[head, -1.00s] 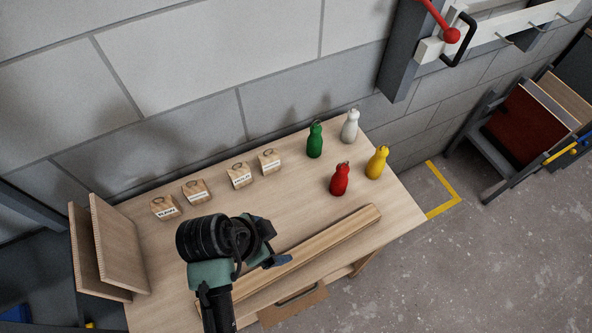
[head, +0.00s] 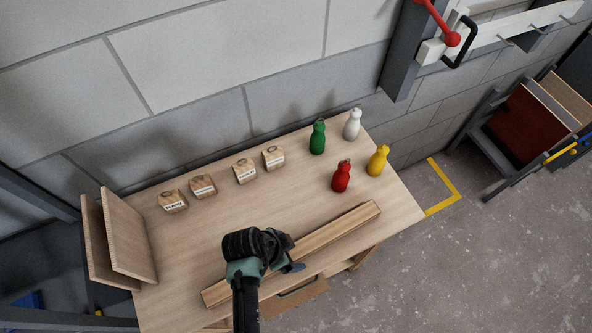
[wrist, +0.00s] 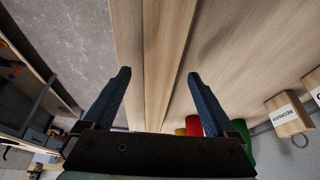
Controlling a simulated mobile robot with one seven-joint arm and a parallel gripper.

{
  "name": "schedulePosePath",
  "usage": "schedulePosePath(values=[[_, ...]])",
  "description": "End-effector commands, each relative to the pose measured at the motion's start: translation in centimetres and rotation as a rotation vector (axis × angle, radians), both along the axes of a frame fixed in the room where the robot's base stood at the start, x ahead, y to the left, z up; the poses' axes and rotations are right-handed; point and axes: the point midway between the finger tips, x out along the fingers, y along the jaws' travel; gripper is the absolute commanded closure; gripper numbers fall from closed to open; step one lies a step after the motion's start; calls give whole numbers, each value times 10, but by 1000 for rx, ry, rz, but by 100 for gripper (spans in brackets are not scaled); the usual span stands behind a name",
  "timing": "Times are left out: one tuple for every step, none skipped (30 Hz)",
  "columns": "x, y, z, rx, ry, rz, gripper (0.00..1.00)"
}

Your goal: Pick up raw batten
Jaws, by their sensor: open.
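The raw batten (head: 336,234) is a long strip of plain light wood lying along the front of the wooden table (head: 205,235). In the head view my gripper (head: 292,267) is over the batten's middle-left part, and my arm hides some of it. In the wrist view the batten (wrist: 160,70) runs lengthwise between my two blue fingertips (wrist: 157,80). The fingers are apart and empty, one to each side of the batten in that view. I cannot tell how high they are above it.
Red (head: 341,177), yellow (head: 377,161), green (head: 317,138) and white (head: 352,125) bottles stand at the table's right end. Several labelled wooden blocks (head: 203,187) line the back. Two upright boards (head: 128,235) stand at the left end. The table's middle is clear.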

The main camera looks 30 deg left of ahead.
Motion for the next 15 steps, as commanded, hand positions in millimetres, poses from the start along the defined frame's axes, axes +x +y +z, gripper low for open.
schedulePosePath(values=[[2,-1,-4,-2,1,0,9],[3,-2,-8,-2,1,0,9],[4,-3,-12,-1,1,1,9],[5,-3,-15,-1,1,1,9],[6,-4,-17,-1,1,1,9],[7,-4,-19,0,0,1,9],[7,-4,-20,0,0,1,9],[8,-5,-21,0,-1,1,9],[8,-5,-22,0,-1,0,9],[8,-5,-22,0,-1,0,9],[8,-5,-23,1,-1,0,9],[8,-5,-23,0,-1,0,9],[8,-5,-23,0,-1,0,9],[8,-5,-23,0,-1,0,9],[8,-5,-23,0,-1,0,9]])
